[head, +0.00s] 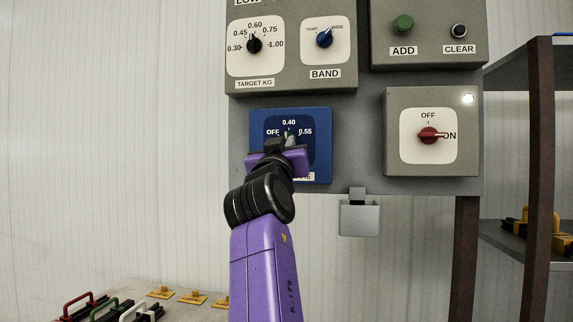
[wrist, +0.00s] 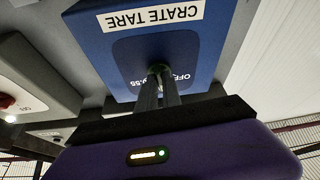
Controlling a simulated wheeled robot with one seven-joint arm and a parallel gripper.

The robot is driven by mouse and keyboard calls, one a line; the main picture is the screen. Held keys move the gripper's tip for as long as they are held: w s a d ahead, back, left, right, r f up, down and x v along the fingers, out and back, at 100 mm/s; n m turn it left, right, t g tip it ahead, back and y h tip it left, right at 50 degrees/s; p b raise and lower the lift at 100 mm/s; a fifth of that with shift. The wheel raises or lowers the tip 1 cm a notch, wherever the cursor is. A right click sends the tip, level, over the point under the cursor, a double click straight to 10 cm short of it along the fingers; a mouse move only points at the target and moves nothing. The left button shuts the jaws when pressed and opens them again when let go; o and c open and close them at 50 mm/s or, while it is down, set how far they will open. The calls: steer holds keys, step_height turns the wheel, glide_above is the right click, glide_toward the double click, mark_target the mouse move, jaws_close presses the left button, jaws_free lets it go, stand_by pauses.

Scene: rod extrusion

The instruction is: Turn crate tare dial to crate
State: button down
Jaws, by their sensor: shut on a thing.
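The crate tare dial (head: 290,136) is a knob on a blue panel (head: 320,170) with the marks OFF, 0.40 and 0.55. My gripper (head: 284,146) is in front of the panel and shut on the dial's knob, covering most of it. In the wrist view the blue panel (wrist: 205,50) appears upside down with its CRATE TARE label. There the dark fingers of my gripper (wrist: 157,82) reach to the knob (wrist: 159,69). The knob's exact pointing is hard to tell because the fingers hide it.
Above are the TARGET KG dial (head: 254,45) and the blue BAND knob (head: 325,38). To the right is a red switch (head: 430,135) pointing to ON, with a lit white lamp (head: 468,98). A small grey holder (head: 359,217) hangs below. Shelves (head: 528,240) stand at far right.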

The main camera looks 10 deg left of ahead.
steer(key=shift+f+m+h+b, duration=0.2)
steer(key=shift+m+h+b, duration=0.2)
steer(key=shift+m+b, duration=0.3)
steer(key=shift+a+r+m, duration=0.1)
steer(key=shift+m, duration=0.2)
steer(key=c, duration=1.5)
jaws_free()
steer(key=v, duration=0.7)
steer(key=shift+s+b, duration=0.35)
steer(key=shift+b, duration=0.05)
